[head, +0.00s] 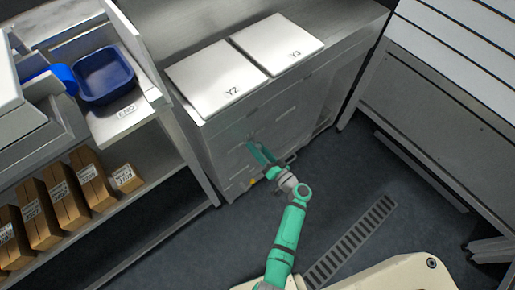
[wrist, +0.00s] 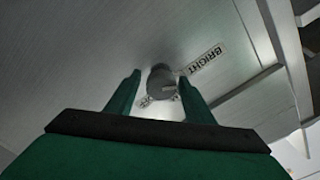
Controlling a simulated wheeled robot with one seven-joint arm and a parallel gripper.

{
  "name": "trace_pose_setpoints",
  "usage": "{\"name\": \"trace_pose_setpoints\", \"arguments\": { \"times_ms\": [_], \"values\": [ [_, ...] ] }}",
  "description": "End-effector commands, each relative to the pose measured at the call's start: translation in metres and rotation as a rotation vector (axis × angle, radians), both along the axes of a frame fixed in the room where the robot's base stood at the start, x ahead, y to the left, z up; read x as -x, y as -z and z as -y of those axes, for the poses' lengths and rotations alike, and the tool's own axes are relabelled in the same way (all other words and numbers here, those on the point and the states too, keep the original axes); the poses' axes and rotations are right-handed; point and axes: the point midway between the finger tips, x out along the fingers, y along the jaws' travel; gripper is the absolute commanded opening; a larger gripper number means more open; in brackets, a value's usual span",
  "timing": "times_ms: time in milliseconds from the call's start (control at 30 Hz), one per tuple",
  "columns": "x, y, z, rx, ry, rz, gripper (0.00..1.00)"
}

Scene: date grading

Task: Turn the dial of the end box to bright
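A round grey dial (wrist: 162,80) sits on a pale metal panel in the wrist view. A label reading BRIGHT (wrist: 207,59) lies at its upper right, and part of another label (wrist: 146,101) shows at its lower left. My gripper (wrist: 159,84) is open, with one finger on each side of the dial; I cannot tell whether they touch it. In the head view my gripper (head: 262,154) is at the front of the metal cabinet (head: 224,154), and the dial cannot be made out there.
White lids marked Y2 (head: 216,80) and Y3 (head: 277,46) lie on the cabinet. A blue bin (head: 104,74) stands by an END label (head: 126,111) on the left bench, above several brown boxes (head: 66,196). A slatted table (head: 460,45) is at right. Dark floor (head: 380,160) between is clear.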

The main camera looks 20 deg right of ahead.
Motion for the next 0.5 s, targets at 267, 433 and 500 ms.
{"name": "trace_pose_setpoints", "arguments": {
  "times_ms": [267,433,500],
  "values": [
    [0.001,0.0,-0.002,-0.002,-0.004,-0.001,0.51],
    [0.01,0.001,0.001,-0.002,-0.004,-0.001,0.51],
    [0.019,0.001,0.004,-0.003,-0.004,-0.002,0.51]
  ]
}}
